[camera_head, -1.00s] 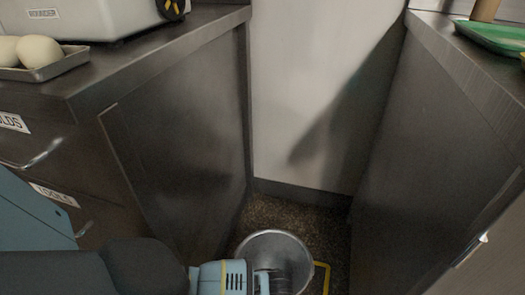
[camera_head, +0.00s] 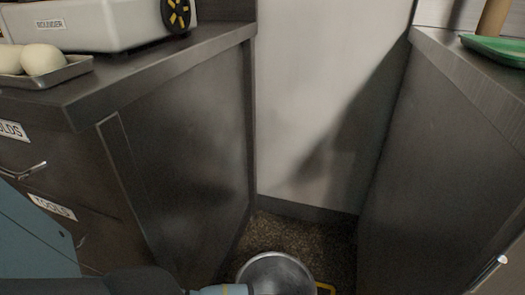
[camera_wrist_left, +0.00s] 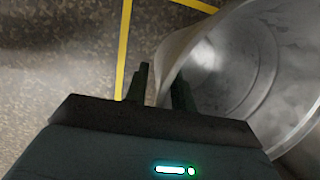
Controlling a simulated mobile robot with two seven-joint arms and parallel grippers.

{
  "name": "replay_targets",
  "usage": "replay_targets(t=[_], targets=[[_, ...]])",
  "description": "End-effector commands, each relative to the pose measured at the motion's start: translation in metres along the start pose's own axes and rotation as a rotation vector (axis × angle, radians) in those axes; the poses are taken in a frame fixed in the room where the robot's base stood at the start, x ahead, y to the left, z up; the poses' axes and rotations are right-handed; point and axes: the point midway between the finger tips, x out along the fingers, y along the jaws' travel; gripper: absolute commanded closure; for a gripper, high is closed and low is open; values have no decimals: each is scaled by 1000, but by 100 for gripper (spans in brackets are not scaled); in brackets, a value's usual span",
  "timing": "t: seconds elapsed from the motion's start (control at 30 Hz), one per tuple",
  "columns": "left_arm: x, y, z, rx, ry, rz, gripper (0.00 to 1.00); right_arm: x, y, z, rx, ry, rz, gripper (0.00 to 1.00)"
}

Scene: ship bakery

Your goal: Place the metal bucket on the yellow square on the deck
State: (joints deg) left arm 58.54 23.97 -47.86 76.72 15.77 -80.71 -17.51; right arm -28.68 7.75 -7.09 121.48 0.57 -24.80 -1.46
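The metal bucket (camera_head: 272,272) is at the bottom centre of the head view, its round mouth facing up, its lower part cut off. In the left wrist view its wide grey interior (camera_wrist_left: 255,65) fills the right side. My left gripper (camera_wrist_left: 162,82) has one finger on each side of the bucket's rim and looks shut on it. The yellow square's outline shows beside the bucket in the head view (camera_head: 326,288) and as yellow lines in the wrist view (camera_wrist_left: 123,50). I cannot tell whether the bucket's base touches the deck. My right gripper is out of view.
Steel cabinets stand left (camera_head: 185,150) and right (camera_head: 440,160) of the narrow bay, with a pale wall (camera_head: 320,110) behind. The left counter holds a tray (camera_head: 70,72) of dough balls and a white machine (camera_head: 90,25). A green tray (camera_head: 495,47) is on the right counter.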

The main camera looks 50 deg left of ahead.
Motion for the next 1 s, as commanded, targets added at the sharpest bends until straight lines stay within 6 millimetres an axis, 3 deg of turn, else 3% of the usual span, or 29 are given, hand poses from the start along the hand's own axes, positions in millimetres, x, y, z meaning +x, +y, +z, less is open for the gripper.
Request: replay_targets(t=[0.27, 0.7, 1.0], targets=[[-6, -1, 1, 0, 0, -1, 75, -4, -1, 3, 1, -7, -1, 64], [-89, -2, 1, -1, 5, -3, 75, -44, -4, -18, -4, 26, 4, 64], [-121, -1, 1, 0, 0, 0, 75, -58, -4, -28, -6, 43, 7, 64]])
